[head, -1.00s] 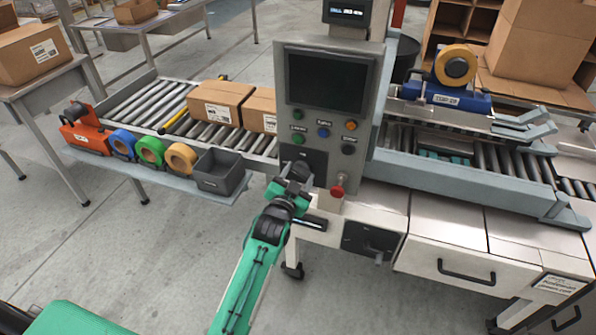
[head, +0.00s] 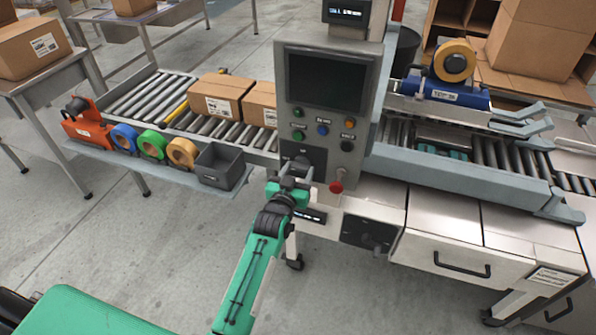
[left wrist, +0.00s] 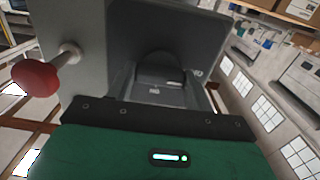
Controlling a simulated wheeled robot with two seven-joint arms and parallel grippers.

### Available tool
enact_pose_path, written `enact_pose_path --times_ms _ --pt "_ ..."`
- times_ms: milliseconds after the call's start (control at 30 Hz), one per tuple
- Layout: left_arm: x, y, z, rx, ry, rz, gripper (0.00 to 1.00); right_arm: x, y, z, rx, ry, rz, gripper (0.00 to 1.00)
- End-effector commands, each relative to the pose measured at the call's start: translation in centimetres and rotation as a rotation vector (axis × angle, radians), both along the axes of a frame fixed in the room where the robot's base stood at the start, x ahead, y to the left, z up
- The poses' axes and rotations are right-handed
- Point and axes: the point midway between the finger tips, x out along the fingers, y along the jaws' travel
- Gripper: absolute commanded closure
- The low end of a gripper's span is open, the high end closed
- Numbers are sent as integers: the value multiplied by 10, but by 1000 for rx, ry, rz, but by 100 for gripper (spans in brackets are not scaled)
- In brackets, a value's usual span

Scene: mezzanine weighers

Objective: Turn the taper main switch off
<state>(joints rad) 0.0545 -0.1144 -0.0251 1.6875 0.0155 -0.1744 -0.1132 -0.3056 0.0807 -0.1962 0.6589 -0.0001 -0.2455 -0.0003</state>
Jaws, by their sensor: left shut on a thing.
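The control panel (head: 327,120) of the taper stands in the middle of the head view. A dark switch plate (head: 317,157) sits at its lower left. My left gripper (head: 291,176) is at this plate, shut on the switch knob. In the left wrist view the rounded dark knob (left wrist: 158,68) lies between the fingers, with small white lettering on the plate around it. The gripper hides most of the knob in the head view, and its exact angle is hard to tell. My right gripper is not in view.
A red mushroom button (head: 336,187) sticks out close to the right of the gripper; it also shows large in the left wrist view (left wrist: 35,78). Another dark rotary handle (head: 368,240) is on the cabinet below. A grey bin (head: 222,168) stands to the left.

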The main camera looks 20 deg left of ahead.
Motion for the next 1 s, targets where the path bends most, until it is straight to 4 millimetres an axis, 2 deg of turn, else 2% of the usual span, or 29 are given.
enact_pose_path --times_ms 200,233,333,733,867,1000 --pt "0 0 -1 -4 1 0 70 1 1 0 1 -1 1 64" --pt "0 0 -1 -4 1 0 45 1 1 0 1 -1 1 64" --pt "0 0 -1 -3 1 0 26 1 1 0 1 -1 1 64" --pt "-6 0 -1 -1 1 0 25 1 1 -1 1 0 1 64" --pt "-22 1 -2 0 2 0 25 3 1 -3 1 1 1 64" --pt "-48 2 -3 0 2 0 25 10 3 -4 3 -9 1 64"
